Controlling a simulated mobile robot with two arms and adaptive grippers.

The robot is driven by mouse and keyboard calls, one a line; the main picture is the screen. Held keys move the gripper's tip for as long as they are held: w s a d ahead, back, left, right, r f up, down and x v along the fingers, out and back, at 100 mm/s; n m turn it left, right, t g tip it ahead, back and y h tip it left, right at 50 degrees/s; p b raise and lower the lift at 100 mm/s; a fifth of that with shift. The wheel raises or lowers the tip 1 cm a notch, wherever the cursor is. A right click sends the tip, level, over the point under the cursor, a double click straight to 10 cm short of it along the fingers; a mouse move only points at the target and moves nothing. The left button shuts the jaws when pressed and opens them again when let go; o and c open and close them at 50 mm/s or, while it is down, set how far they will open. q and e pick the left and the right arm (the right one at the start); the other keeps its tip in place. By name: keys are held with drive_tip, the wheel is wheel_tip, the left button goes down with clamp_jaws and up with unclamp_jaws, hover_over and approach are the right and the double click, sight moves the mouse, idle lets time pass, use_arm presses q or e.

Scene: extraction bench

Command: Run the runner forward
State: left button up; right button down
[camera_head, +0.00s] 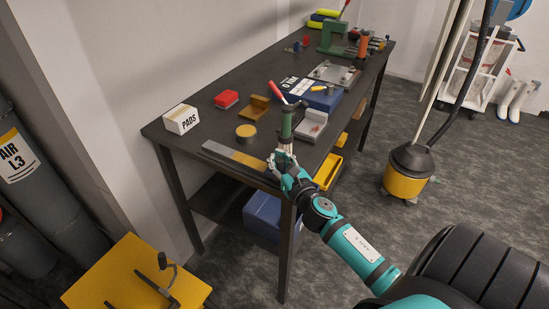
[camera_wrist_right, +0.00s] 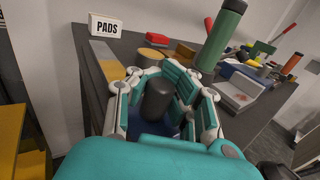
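A flat grey rail with a yellow stretch (camera_head: 240,158) lies along the bench's near edge; it also shows at the left in the right wrist view (camera_wrist_right: 108,62). My right gripper (camera_head: 283,162) is at the rail's right end. In the right wrist view, a dark upright knob (camera_wrist_right: 158,100) stands between the fingers of my right gripper (camera_wrist_right: 168,88). I take it to be the runner's handle; its base is hidden. Whether the fingers press on it is unclear. My left gripper is not in view.
A green bottle (camera_head: 287,122) stands just behind my right gripper. A round yellow-topped tin (camera_head: 246,134), a PADS box (camera_head: 181,120), a red box (camera_head: 227,98) and a grey-white block (camera_head: 311,127) stand on the bench. A yellow bin (camera_head: 328,172) is below the edge.

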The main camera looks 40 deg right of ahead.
drive_tip(key=c, duration=1.8)
unclamp_jaws()
drive_tip(key=shift+s+a+f, duration=0.15)
drive_tip(key=shift+s+f, duration=0.2)
drive_tip(key=o, duration=0.5)
drive_tip(key=shift+s+r, duration=0.5)
drive_tip(key=shift+s, duration=0.25)
drive_tip(key=shift+c, duration=0.2)
drive_tip(key=shift+o, duration=1.2)
drive_tip(key=shift+s+r, duration=0.1)
drive_tip(key=shift+w, duration=0.2)
drive_tip(key=shift+w+f, duration=0.2)
drive_tip(key=shift+w, duration=0.15)
drive_tip(key=s, duration=0.4)
drive_tip(key=s+a, duration=0.1)
drive_tip(key=s, duration=0.3)
drive_tip(key=s+a, duration=0.1)
drive_tip(key=s, duration=0.3)
drive_tip(key=shift+a, duration=0.1)
